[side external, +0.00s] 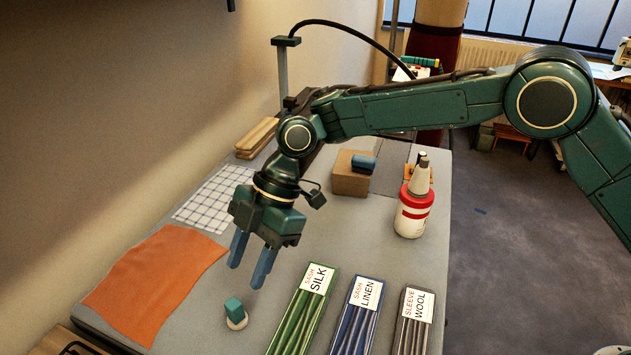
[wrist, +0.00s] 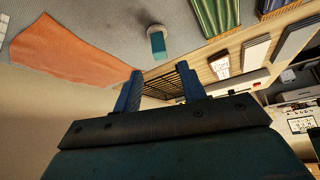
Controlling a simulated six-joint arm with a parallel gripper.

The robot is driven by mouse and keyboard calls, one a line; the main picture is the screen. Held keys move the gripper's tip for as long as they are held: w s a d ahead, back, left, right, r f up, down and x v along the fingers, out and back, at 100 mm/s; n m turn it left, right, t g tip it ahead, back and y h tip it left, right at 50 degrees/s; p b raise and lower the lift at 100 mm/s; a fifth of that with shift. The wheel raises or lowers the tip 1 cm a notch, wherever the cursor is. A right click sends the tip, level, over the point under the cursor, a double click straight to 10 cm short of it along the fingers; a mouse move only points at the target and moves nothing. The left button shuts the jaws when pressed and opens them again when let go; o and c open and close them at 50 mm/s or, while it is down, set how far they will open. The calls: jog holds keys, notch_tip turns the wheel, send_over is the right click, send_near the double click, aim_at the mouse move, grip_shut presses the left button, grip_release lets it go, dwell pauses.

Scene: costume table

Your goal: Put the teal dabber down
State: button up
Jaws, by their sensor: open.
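The teal dabber (side external: 233,307) stands on the grey table near its front edge, with a teal block top and a pale round base (side external: 237,322). The dabber also shows in the wrist view (wrist: 158,42), beyond my fingertips. My gripper (side external: 249,275) is above the table, a little above and behind the dabber in the side view. Its two blue fingers are apart with nothing between them. They also show spread in the wrist view (wrist: 160,85). The fingers do not appear to touch the dabber.
An orange cloth (side external: 155,280) lies left of the dabber. Labelled silk (side external: 290,325), linen (side external: 352,325) and wool (side external: 409,335) trays lie to the right. A white bottle with red bands (side external: 412,212) and a cardboard box (side external: 350,180) stand farther back. A checked cloth (side external: 212,198) lies behind.

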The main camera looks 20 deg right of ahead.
jog(key=shift+v, duration=1.05)
jog(key=shift+d, duration=0.1)
jog(key=s+d+r+m+t+h, duration=0.1)
jog(key=s+d+r+m+t, duration=0.15)
jog(key=d+r+m, duration=0.45)
jog(key=s+d+r+m+t, duration=0.25)
jog(key=d+r, duration=0.55)
jog(key=d, duration=0.5)
jog(key=s+d+f+m+t+h, duration=0.2)
jog(key=s+d+m+h, duration=0.3)
jog(key=s+d+m, duration=0.8)
jog(key=shift+s+d+t, duration=0.6)
jog(key=shift+s+d, duration=3.05)
jog(key=shift+d, duration=0.3)
